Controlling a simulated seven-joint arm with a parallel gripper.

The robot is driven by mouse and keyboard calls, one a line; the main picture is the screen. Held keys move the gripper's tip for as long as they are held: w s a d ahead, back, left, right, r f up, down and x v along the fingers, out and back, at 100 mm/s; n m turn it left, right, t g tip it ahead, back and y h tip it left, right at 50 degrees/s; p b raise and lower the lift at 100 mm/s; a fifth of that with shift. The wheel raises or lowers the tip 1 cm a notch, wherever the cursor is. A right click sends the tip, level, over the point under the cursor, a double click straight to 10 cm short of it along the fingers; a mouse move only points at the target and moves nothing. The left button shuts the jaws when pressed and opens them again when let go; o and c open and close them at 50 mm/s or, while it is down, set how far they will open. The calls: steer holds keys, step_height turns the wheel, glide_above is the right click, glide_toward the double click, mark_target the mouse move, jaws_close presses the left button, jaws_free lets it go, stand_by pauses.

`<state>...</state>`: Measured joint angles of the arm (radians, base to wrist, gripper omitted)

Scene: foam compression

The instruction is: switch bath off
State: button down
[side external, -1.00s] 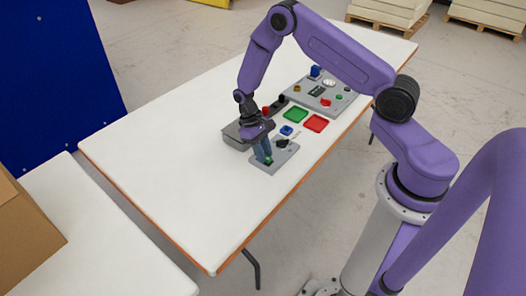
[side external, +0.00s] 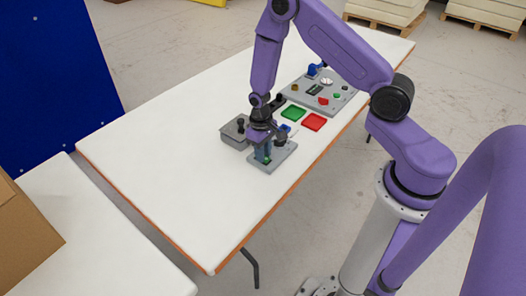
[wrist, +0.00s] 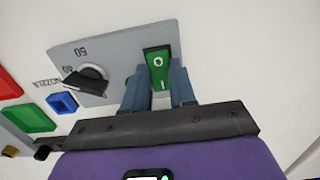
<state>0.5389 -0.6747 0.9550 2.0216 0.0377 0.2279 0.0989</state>
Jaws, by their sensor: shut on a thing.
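The green rocker switch (wrist: 157,58), marked O and I, is on a grey control panel (wrist: 118,48) with a black dial (wrist: 86,82) beside it. In the wrist view my gripper (wrist: 158,80) has one blue finger on each side of the switch, shut on it. In the side view my gripper (side external: 262,157) points down onto the panel (side external: 283,155), and only a little green shows by the fingers.
A grey box (side external: 234,136) stands just left of the panel. A green tray (side external: 293,113), a red tray (side external: 314,122) and a blue part (side external: 285,128) lie behind. A larger control panel (side external: 318,92) is farther back. The front of the white table (side external: 170,170) is clear.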

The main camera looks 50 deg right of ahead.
steer(key=c, duration=1.2)
jaws_free()
steer(key=shift+r, duration=0.1)
step_height(320, 180, up, 17)
steer(key=w, duration=0.1)
steer(key=shift+r, duration=0.15)
steer(key=s+a+r+n, duration=0.4)
steer(key=s+a, duration=0.1)
steer(key=s, duration=0.4)
steer(key=s+a+r+n, duration=0.4)
steer(key=s+n, duration=0.1)
steer(key=s, duration=0.4)
steer(key=s+d+n+t, duration=0.1)
steer(key=s+n, duration=0.2)
steer(key=s, duration=0.6)
steer(key=shift+r+n, duration=0.3)
steer(key=shift+r, duration=0.15)
